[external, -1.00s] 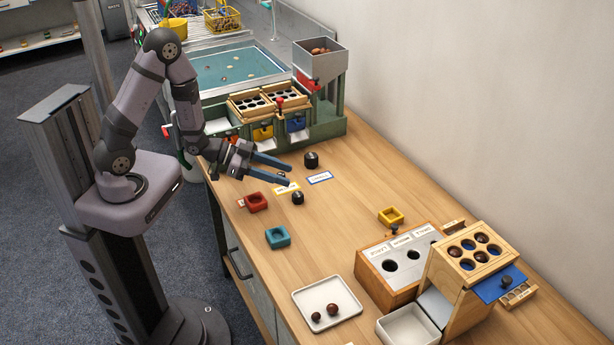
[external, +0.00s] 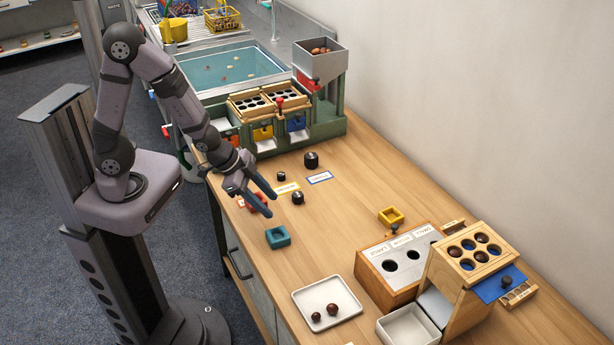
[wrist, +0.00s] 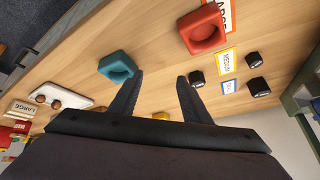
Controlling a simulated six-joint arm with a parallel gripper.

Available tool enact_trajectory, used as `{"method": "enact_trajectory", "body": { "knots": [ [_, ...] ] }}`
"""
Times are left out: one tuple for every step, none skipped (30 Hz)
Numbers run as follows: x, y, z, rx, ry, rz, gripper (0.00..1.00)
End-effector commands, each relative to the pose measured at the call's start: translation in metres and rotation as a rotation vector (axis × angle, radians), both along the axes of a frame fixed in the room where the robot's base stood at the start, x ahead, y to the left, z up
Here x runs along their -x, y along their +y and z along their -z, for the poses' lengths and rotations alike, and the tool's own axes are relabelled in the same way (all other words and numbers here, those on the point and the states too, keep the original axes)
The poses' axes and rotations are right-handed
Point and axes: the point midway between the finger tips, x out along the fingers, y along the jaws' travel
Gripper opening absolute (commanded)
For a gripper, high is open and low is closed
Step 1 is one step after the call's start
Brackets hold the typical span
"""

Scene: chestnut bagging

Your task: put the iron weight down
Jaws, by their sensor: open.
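Several small black weights stand on the wooden table: a larger one (external: 311,160) at the back, a small one (external: 281,176) by the yellow-edged card (external: 287,188), and another (external: 298,198) nearer the front. All three show in the wrist view, one (wrist: 197,78) close to a fingertip and two (wrist: 254,60) (wrist: 258,87) further right. My gripper (external: 271,204) is open and empty above the table, left of the front weight. In the wrist view its fingers (wrist: 160,77) are spread with bare wood between them. I cannot tell contact with any weight.
A red square dish (external: 256,203) is partly behind my gripper. A teal dish (external: 278,237) and a yellow dish (external: 390,216) stand nearby. A white tray (external: 298,296) holds two chestnuts. The middle of the table is clear.

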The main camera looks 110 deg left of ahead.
Motion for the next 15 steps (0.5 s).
{"method": "enact_trajectory", "body": {
  "knots": [
    [0.005, -0.02, -0.004, 0.009, 0.056, 0.017, 0.43],
    [0.01, -0.031, -0.005, 0.019, 0.095, 0.02, 0.43],
    [0.019, -0.045, -0.007, 0.032, 0.144, 0.026, 0.43],
    [0.026, -0.056, -0.009, 0.042, 0.182, 0.031, 0.43],
    [0.033, -0.067, -0.01, 0.054, 0.219, 0.037, 0.43],
    [0.043, -0.081, -0.013, 0.07, 0.265, 0.044, 0.43],
    [0.05, -0.091, -0.015, 0.081, 0.298, 0.052, 0.43],
    [0.058, -0.101, -0.017, 0.093, 0.329, 0.058, 0.43],
    [0.068, -0.113, -0.02, 0.108, 0.369, 0.068, 0.43],
    [0.074, -0.121, -0.022, 0.117, 0.394, 0.075, 0.43],
    [0.081, -0.128, -0.024, 0.127, 0.42, 0.082, 0.43],
    [0.089, -0.137, -0.027, 0.138, 0.449, 0.09, 0.43],
    [0.095, -0.143, -0.029, 0.145, 0.47, 0.097, 0.43],
    [0.1, -0.148, -0.03, 0.152, 0.486, 0.102, 0.43],
    [0.105, -0.153, -0.032, 0.159, 0.505, 0.108, 0.43]
  ]
}}
